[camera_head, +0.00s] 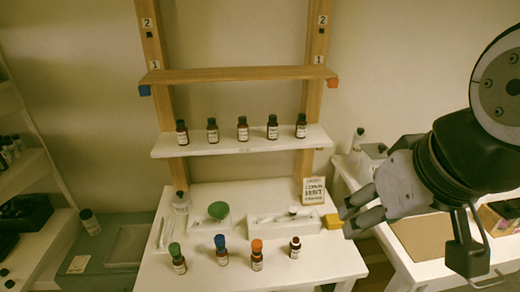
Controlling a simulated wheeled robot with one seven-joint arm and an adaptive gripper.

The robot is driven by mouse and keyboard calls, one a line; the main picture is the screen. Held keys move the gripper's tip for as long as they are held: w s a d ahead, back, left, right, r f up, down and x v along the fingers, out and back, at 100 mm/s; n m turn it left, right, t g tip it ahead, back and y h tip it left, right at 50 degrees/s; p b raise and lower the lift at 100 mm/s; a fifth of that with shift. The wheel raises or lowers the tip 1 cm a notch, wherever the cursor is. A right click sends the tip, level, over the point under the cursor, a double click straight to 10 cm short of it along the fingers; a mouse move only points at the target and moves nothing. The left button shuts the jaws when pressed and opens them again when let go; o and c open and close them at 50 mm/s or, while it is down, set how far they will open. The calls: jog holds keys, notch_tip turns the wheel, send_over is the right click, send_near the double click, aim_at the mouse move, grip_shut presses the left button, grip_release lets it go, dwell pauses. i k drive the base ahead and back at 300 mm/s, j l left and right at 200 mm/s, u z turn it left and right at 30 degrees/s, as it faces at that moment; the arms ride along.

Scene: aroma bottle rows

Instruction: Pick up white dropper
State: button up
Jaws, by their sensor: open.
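A slim white item (268,218), which may be the white dropper, lies in a shallow white tray (316,224) at the middle right of the white table. It is too small to tell for sure. Another long white piece (165,232) lies at the table's left side. My gripper (346,218) is open and empty, above the table's right edge. It is to the right of the tray and apart from it. Its fingers point left.
Bottles with green (177,258), blue (221,250) and orange (257,254) tops and a small dark bottle (295,247) stand in front. Several brown bottles line the shelf (230,147).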

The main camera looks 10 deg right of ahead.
aim_at(294, 207)
jog(key=k, duration=1.05)
jog(key=i+j+z, duration=0.4)
jog(key=i, duration=0.3)
jog(key=i+j+z, duration=0.35)
jog(key=i+j, duration=0.3)
jog(key=j, duration=0.15)
